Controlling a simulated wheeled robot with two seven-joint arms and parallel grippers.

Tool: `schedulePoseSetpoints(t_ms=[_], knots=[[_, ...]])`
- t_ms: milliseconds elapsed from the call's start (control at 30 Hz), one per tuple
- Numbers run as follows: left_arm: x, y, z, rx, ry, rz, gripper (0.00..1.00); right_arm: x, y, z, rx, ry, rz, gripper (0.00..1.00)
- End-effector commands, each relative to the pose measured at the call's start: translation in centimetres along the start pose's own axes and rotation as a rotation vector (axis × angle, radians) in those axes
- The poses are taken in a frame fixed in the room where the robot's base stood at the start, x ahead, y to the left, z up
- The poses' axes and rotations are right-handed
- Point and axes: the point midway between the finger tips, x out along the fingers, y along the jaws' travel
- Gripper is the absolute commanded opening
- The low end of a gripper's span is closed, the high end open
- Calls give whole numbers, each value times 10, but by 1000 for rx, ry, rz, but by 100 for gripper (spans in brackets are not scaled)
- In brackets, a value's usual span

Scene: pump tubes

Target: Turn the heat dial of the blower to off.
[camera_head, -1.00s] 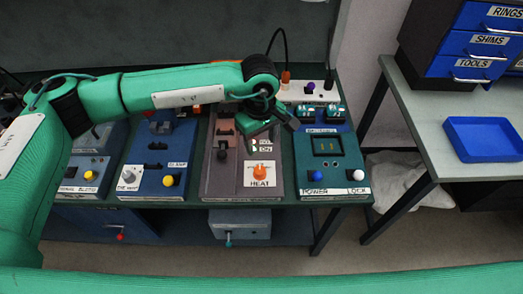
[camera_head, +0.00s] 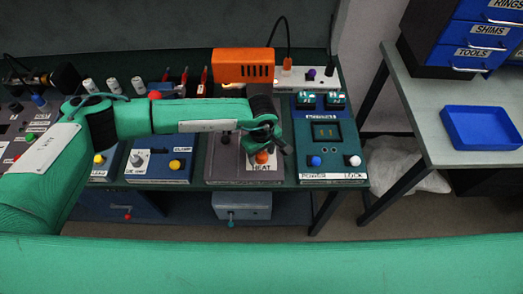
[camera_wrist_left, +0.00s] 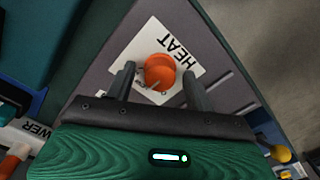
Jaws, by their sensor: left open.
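The orange heat dial (camera_head: 262,157) sits on a white plate marked HEAT, on the grey blower panel (camera_head: 222,172). In the left wrist view the dial (camera_wrist_left: 160,72) shows between the two dark fingers of my left gripper (camera_wrist_left: 158,76). The fingers are apart, one on each side of the dial. I cannot tell whether they touch it. In the head view the left gripper (camera_head: 274,148) is over the dial's upper part and partly hides it. The dial's pointer setting is not readable. My right gripper is not in view.
An orange box (camera_head: 243,65) stands behind. A blue tray (camera_head: 480,128) lies on the right-hand table.

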Motion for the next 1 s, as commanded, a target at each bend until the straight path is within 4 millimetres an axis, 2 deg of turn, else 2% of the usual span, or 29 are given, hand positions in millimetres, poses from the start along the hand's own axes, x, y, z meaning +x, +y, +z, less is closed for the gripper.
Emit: schedulePoseSetpoints(t_ms=[267, 400, 500, 767, 1000], knots=[[1, 0, 0, 0, 0, 1, 52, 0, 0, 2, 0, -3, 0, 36], [1, 0, 0, -1, 0, 1, 25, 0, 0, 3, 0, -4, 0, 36], [1, 0, 0, -1, 0, 1, 9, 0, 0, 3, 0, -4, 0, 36], [2, 0, 0, -26, 0, 0, 9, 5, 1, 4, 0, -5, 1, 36], [5, 1, 0, -147, 0, 2, 9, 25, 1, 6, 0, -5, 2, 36]])
